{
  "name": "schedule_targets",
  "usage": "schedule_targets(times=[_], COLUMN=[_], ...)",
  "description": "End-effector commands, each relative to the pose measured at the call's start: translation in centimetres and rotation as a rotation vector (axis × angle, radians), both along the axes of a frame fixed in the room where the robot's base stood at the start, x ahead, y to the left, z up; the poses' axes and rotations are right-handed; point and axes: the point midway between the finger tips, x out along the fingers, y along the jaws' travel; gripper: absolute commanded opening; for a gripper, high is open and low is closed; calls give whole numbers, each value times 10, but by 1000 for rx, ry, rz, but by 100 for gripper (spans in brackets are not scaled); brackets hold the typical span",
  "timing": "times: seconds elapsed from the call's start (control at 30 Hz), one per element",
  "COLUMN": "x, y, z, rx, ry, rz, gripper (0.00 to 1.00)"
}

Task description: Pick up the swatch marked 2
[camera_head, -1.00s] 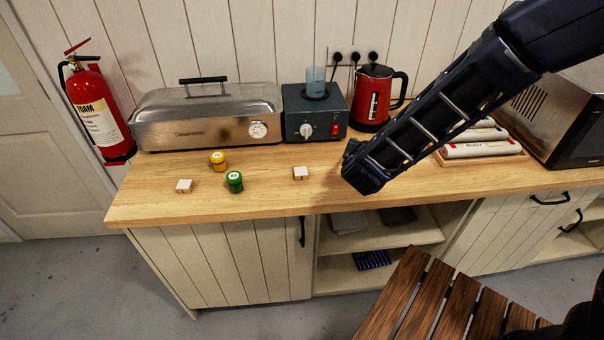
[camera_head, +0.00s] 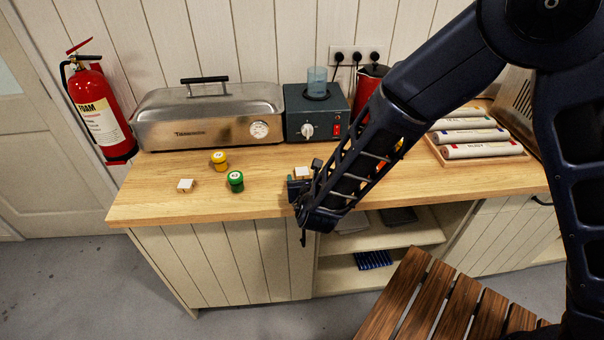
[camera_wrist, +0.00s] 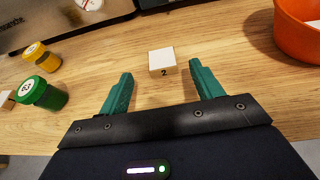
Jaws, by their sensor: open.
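The swatch marked 2 is a small pale block (camera_wrist: 161,61) on the wooden counter, with the "2" on its near face in the wrist view. In the head view the swatch (camera_head: 302,172) shows just behind my gripper and is partly hidden by it. My gripper (camera_wrist: 160,82) is open and empty. Its green fingers point at the swatch, one to each side, with the swatch just beyond the fingertips. In the head view my gripper (camera_head: 302,182) is low over the counter's front part.
Another pale swatch (camera_head: 186,185), a yellow-lidded jar (camera_head: 219,162) and a green jar (camera_head: 235,181) stand to the left. A steel steamer (camera_head: 205,118) and a dark heater box (camera_head: 316,118) stand behind. An orange bowl (camera_wrist: 297,32) is at right in the wrist view.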

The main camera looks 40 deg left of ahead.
Motion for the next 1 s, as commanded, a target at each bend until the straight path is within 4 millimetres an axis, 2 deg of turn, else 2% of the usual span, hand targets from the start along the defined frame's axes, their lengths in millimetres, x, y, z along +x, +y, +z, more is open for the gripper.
schedule_targets(times=[0.17, 0.5, 0.73, 0.77, 0.9, 1.0], x=[7, 33, 35, 35, 35, 34], y=[6, 33, 34, 34, 34, 34], z=[-4, -22, -22, -22, -22, -22], rx=[-1, -1, 0, 0, 0, 0], ry=[-1, 0, 0, 0, 0, 0], rz=[-2, -1, 0, 0, 0, 0], gripper=[65, 65, 65, 62, 34, 18])
